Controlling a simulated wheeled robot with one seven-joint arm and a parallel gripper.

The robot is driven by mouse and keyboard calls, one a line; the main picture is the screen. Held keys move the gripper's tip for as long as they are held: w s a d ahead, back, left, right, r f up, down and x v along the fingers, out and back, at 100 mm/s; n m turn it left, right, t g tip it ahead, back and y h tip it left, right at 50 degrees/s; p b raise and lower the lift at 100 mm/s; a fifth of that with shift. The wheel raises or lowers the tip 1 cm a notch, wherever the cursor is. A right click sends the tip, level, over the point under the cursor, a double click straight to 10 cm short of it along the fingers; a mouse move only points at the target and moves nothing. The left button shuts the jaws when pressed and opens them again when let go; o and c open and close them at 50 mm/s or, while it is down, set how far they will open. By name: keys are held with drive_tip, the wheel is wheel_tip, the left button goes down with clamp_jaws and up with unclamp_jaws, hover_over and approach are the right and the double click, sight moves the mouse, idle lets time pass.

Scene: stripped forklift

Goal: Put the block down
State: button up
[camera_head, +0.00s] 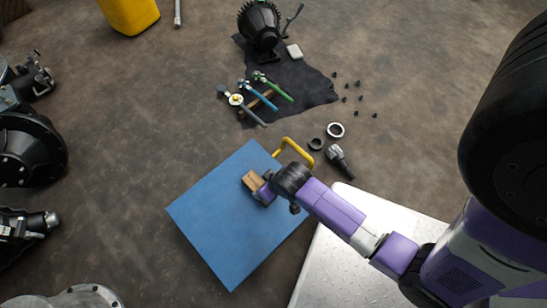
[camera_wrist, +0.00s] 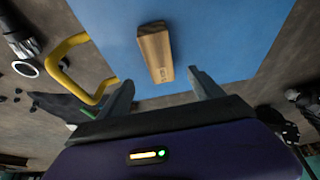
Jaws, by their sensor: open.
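A wooden block (camera_wrist: 154,48) lies on a blue flat surface (camera_wrist: 215,35) in the wrist view, just beyond my fingertips. The fingers of my gripper (camera_wrist: 163,85) are spread wide, with a finger on either side of the block's near end and space between. Whether the block is fully resting on the surface is hard to tell from these angles.
A yellow handle (camera_head: 293,152) rises at the blue surface's upper right edge. Dark rings (camera_head: 335,130) and a metal fitting (camera_head: 341,161) lie on the floor beyond it. A silver plate (camera_head: 345,270) borders at the lower right.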

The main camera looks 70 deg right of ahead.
drive_tip(key=s+a+r+n+t, duration=0.1)
drive_tip(key=s+a+r+t, duration=0.2)
drive_tip(key=r, duration=0.8)
drive_tip(key=s+a+r+n+t+y, duration=0.1)
drive_tip(key=s+a+r+t, duration=0.3)
drive_tip(key=r, duration=0.7)
drive_tip(key=s+a+r+n+t, duration=0.2)
drive_tip(key=s+a+r+t, duration=0.1)
drive_tip(key=r, duration=0.9)
drive_tip(key=shift+s+a+t+y, duration=0.3)
drive_tip(key=shift+s+a+y, duration=0.1)
drive_tip(key=shift+s, duration=0.35)
drive_tip(key=shift+d, duration=0.15)
